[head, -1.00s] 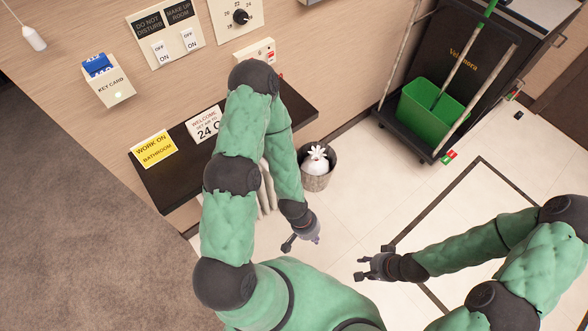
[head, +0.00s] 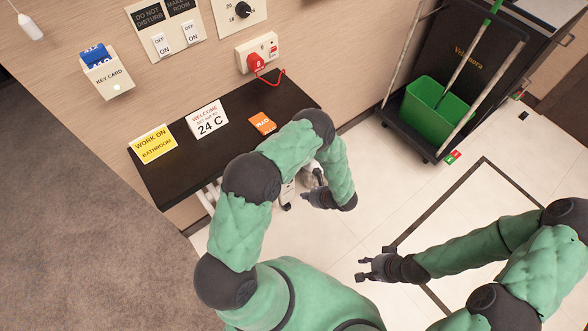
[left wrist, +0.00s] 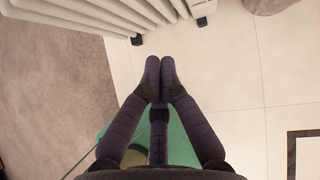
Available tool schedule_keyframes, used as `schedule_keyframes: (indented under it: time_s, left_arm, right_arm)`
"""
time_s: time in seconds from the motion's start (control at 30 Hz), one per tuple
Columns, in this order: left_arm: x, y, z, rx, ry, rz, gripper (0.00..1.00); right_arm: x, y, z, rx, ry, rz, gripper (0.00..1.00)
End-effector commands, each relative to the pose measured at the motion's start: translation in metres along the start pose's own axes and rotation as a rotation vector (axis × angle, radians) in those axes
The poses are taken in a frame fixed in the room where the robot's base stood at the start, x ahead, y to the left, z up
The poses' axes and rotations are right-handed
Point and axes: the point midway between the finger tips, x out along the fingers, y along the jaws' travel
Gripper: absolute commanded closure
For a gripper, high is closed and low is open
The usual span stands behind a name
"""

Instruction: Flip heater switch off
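A white heater with ribs (left wrist: 100,12) stands at the top left of the left wrist view. Its end panel (left wrist: 200,6) shows small dark writing, cut by the frame edge. In the head view it is mostly hidden under the shelf, with pale ribs (head: 208,196) showing. No heater switch can be made out on it. A white wall socket (head: 245,58) holds a red plug (head: 256,64) with a red cord. My left gripper (head: 314,188) is low beside the heater, its fingertips together and empty in the wrist view (left wrist: 161,62). My right gripper (head: 372,262) is open and empty over the floor.
A dark shelf (head: 200,150) with several small signs juts from the wall above the heater. A rounded grey thing (left wrist: 268,5) is partly visible near the heater. A cleaning cart with a green bucket (head: 432,105) stands right. The tiled floor between is clear.

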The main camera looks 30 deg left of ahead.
Motion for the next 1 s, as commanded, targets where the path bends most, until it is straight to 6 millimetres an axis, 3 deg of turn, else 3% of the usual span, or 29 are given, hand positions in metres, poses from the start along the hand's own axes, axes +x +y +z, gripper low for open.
schedule_keyframes:
  time_s: [0.1,0.23,0.67,1.0]
  left_arm:
    - [-0.003,-0.034,0.017,0.051,-0.124,-0.110,1.00]
    - [-0.008,-0.050,0.026,0.073,-0.188,-0.165,1.00]
    - [-0.005,-0.053,0.028,0.074,-0.197,-0.171,1.00]
    - [0.044,-0.060,0.035,0.072,-0.195,-0.168,1.00]
  right_arm:
    - [0.002,0.001,0.000,0.000,0.000,0.000,0.60]
    - [0.002,0.001,0.000,0.000,0.000,0.000,0.60]
    - [0.003,0.001,0.000,0.000,0.000,0.000,0.60]
    - [0.021,0.008,-0.001,0.000,0.000,0.000,0.60]
